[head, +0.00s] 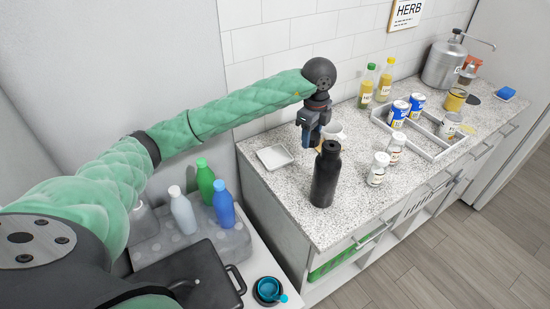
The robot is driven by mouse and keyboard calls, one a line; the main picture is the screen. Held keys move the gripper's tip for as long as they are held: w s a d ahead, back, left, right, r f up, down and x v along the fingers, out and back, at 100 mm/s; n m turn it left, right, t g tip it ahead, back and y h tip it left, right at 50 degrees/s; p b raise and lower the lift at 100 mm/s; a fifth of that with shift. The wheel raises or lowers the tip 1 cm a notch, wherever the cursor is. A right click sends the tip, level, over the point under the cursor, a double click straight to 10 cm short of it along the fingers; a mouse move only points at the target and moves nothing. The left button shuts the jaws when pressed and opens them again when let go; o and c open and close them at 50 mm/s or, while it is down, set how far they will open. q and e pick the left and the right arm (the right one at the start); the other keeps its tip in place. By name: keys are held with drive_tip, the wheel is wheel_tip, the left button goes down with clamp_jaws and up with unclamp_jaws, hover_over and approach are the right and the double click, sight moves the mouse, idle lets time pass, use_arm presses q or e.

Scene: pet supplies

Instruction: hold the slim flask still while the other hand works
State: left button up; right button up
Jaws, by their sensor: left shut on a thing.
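The slim flask (325,180) is black and stands upright near the front left edge of the speckled counter. My left gripper (311,146) points down at the flask's upper part, on its far left side. It is shut on the flask; the contact is partly hidden behind the flask's cap and shoulder. My right gripper is not in view.
A white dish (275,157) lies left of the flask, and a white cup (333,133) is partly hidden behind it. White bottles (377,170) and a grey tray (430,139) with cans stand to the right. Coloured bottles (223,204) stand on a lower surface at left.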

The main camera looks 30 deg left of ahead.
use_arm(q)
drive_tip(key=shift+a+n, duration=0.2)
drive_tip(key=shift+n, duration=0.1)
drive_tip(key=p, duration=0.4)
approach(275, 158)
drive_tip(key=d, duration=0.2)
drive_tip(key=shift+w+d+f, duration=0.2)
drive_tip(key=shift+d+f, duration=0.05)
drive_tip(key=shift+d, duration=0.1)
drive_tip(key=a+f+p, duration=0.2)
drive_tip(key=a, duration=0.1)
wheel_tip(275, 158, down, 4)
drive_tip(key=shift+r+p, duration=0.2)
drive_tip(key=shift+p, duration=0.9)
drive_tip(key=shift+f, duration=0.3)
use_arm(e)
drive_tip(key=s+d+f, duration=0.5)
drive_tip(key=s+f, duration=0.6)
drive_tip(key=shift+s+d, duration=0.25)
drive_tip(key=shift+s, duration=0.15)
use_arm(q)
drive_tip(key=shift+f, duration=0.15)
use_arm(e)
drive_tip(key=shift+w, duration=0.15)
use_arm(q)
drive_tip(key=o, duration=0.8)
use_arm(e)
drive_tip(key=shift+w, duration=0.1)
